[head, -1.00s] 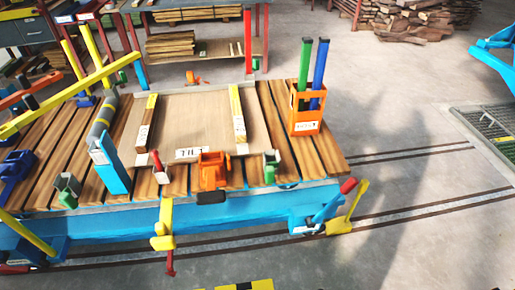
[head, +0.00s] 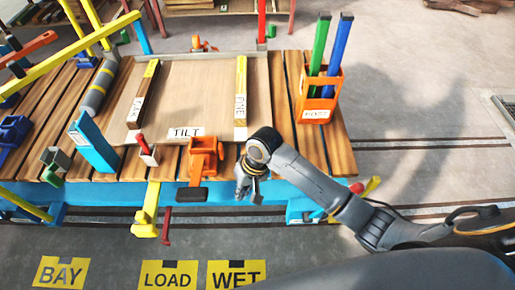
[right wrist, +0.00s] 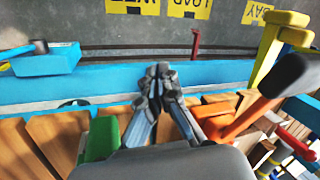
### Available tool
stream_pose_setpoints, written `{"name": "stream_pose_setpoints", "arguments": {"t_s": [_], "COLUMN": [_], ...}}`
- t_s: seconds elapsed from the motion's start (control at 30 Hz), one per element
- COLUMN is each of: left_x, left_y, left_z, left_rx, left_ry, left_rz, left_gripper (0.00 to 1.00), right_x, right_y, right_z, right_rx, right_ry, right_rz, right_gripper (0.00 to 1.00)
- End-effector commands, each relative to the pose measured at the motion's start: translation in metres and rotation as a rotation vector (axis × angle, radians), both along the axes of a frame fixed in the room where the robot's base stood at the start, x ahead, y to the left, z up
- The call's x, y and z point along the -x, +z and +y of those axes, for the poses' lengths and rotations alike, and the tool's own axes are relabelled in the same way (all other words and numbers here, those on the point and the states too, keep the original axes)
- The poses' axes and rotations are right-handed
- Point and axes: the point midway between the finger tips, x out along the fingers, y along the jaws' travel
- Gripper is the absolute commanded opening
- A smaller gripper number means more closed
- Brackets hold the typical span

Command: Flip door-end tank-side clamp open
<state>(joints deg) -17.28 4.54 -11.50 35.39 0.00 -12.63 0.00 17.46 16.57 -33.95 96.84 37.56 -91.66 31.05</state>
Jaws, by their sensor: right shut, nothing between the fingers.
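My right gripper (head: 247,188) is shut and empty, pointing down over the front edge of the slatted table. In the right wrist view its closed fingertips (right wrist: 160,75) are over the blue front rail. An orange clamp (head: 204,155) with a black grip (head: 192,194) hanging over the rail is just left of the gripper, apart from it. The black grip shows large at the right of the wrist view (right wrist: 290,76). A green bracket (right wrist: 100,138) is on the gripper's other side; my arm hides it in the head view. I cannot tell which clamp is the door-end tank-side one. My left gripper is out of view.
A yellow clamp (head: 148,207) and a red-handled bracket (head: 147,150) stand farther left. An orange holder (head: 318,100) with green and blue bars stands at the table's right. A wooden panel (head: 190,90) lies in the middle. The floor in front is clear.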

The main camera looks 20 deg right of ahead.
Motion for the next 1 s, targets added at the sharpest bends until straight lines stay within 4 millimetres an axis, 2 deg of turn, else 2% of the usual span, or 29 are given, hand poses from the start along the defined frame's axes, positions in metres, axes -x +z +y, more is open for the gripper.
{"name": "stream_pose_setpoints", "arguments": {"t_s": [0.37,0.47,0.6,0.8,1.0], "left_x": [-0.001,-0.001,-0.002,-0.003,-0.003], "left_y": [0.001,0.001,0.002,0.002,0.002], "left_z": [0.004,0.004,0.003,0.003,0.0], "left_rx": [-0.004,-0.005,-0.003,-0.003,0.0], "left_ry": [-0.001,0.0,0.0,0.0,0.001], "left_rz": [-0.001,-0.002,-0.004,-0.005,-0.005], "left_gripper": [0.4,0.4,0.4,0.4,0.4], "right_x": [-0.032,-0.047,-0.069,-0.09,-0.098], "right_y": [0.033,0.051,0.084,0.128,0.149], "right_z": [-0.01,-0.019,-0.039,-0.066,-0.079], "right_rx": [0.058,0.096,0.164,0.239,0.271], "right_ry": [-0.044,-0.079,-0.155,-0.271,-0.333], "right_rz": [0.09,0.129,0.195,0.266,0.3], "right_gripper": [0.0,0.0,0.0,0.0,0.0]}}
